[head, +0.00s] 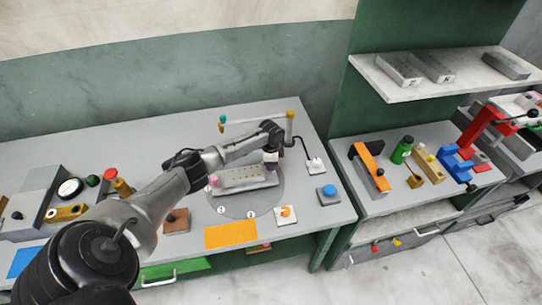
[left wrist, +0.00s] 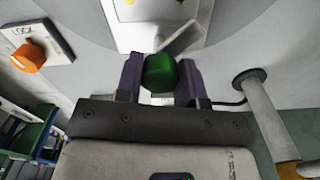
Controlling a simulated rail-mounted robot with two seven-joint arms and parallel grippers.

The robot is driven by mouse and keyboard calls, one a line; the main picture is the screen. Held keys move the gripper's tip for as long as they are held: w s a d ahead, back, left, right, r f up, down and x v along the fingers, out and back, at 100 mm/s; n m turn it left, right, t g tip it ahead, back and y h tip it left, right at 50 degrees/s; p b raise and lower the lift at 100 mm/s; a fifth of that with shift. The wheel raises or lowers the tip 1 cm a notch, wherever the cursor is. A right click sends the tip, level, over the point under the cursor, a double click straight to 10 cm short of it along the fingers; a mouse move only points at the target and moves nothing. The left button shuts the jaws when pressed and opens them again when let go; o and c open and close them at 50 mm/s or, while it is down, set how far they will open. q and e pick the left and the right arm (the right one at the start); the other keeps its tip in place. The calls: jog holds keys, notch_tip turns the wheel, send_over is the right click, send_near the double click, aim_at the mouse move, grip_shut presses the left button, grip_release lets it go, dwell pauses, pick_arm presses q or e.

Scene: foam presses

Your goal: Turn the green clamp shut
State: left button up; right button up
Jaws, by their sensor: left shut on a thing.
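The green clamp's knob (left wrist: 160,73) sits between the two fingers of my left gripper (left wrist: 160,78) in the left wrist view, and the fingers are shut on it. A grey lever-like piece (left wrist: 184,38) shows just beyond the knob. In the head view my left gripper (head: 271,161) is at the right end of a grey metal block (head: 240,178) on a round plate (head: 262,203). The green knob is hidden there by the gripper. My right gripper is not in view.
An orange knob on a white plate (head: 286,214) stands in front of the round plate; it also shows in the left wrist view (left wrist: 28,57). A blue button (head: 329,191) is to the right. A post (head: 289,128) stands behind the gripper. An orange mat (head: 231,235) lies in front.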

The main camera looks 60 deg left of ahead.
pick_arm(q)
jog(key=n+p, duration=0.2)
jog(key=n, duration=0.1)
jog(key=n+p, duration=0.1)
jog(key=shift+d+r+n+p, duration=0.1)
jog(key=shift+r+n+p, duration=0.2)
jog(key=shift+n, duration=0.1)
jog(key=shift+f+n+p, duration=0.15)
jog(key=shift+n+p, duration=0.5)
jog(key=shift+n, duration=0.45)
jog(key=shift+n+p, duration=0.6)
jog(key=shift+n, duration=0.6)
jog(key=shift+f, duration=0.1)
jog(key=o, duration=0.9)
